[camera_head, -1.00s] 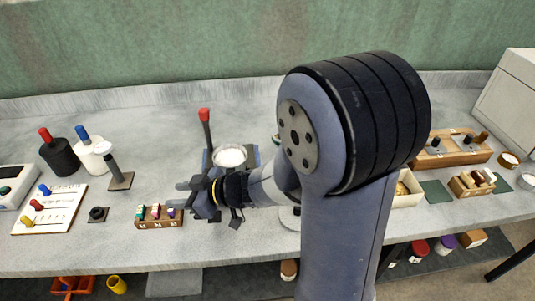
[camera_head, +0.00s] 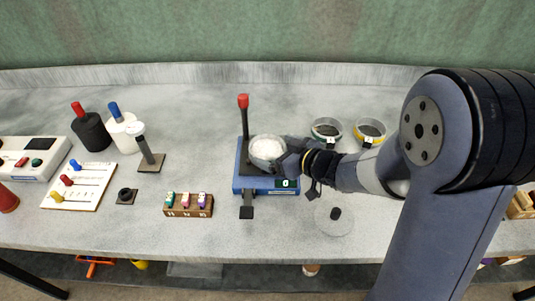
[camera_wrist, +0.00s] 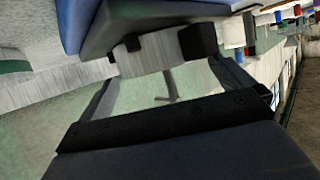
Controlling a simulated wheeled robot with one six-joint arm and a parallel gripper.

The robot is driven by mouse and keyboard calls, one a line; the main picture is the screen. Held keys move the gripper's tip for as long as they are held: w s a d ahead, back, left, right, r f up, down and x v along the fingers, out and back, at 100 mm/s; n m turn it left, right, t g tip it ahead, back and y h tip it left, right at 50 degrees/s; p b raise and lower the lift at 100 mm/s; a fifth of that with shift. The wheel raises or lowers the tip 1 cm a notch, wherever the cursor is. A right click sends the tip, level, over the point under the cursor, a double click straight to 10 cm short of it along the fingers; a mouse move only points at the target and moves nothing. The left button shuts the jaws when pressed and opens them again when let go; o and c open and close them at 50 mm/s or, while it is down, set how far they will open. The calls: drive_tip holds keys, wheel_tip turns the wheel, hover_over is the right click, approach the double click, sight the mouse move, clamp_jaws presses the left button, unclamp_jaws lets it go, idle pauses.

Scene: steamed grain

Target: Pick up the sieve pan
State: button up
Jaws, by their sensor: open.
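A round metal pan (camera_head: 267,148) with white contents sits on a blue device (camera_head: 264,184) with a small green display, near the table's middle. I cannot tell for sure whether this is the sieve pan. My gripper (camera_head: 290,158) is open at the pan's right side, pointing left, very close to it; contact cannot be told. The near jaw and wrist hide the pan's right edge. In the wrist view my gripper (camera_wrist: 165,85) shows two spread dark fingers, with the blue device's body (camera_wrist: 130,20) close above them.
Two round pans, one green-rimmed (camera_head: 327,139) and one yellow-rimmed (camera_head: 357,133), stand right of my gripper. A clear lid with a black knob (camera_head: 335,213) lies in front. A wooden block with several pegs (camera_head: 188,212) stands left.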

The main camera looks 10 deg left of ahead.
sight(267, 154)
drive_tip(key=shift+x, duration=1.4)
drive_tip(key=shift+c, duration=0.3)
drive_tip(key=shift+r, duration=0.1)
drive_tip(key=c, duration=1.5)
